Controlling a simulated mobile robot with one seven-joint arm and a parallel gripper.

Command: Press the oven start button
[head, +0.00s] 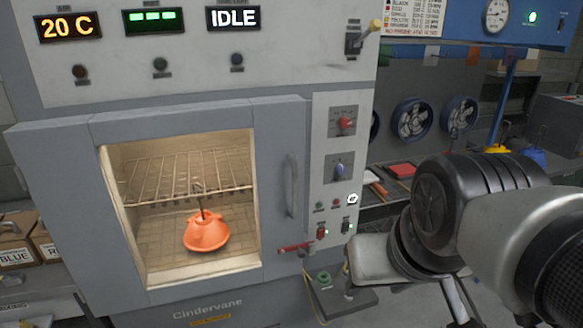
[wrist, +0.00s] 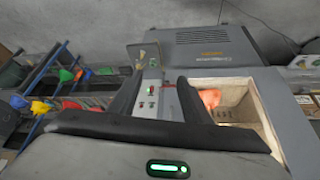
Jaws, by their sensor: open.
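The oven (head: 300,120) is grey, with its door shut. Its displays read 20 C, green dashes and IDLE. The control panel (head: 320,140), right of the door, carries a red knob (head: 345,123), a blue knob (head: 339,171), a small green button (head: 319,205), a small red button (head: 336,203) and two rocker switches below. I cannot read which is start. My gripper (head: 350,275) is low, in front of the panel's lower end. In the wrist view my gripper (wrist: 157,92) is open and empty, with the control panel (wrist: 150,75) showing between its fingers, apart from them.
A workbench with fans (head: 411,119) lies to the right.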

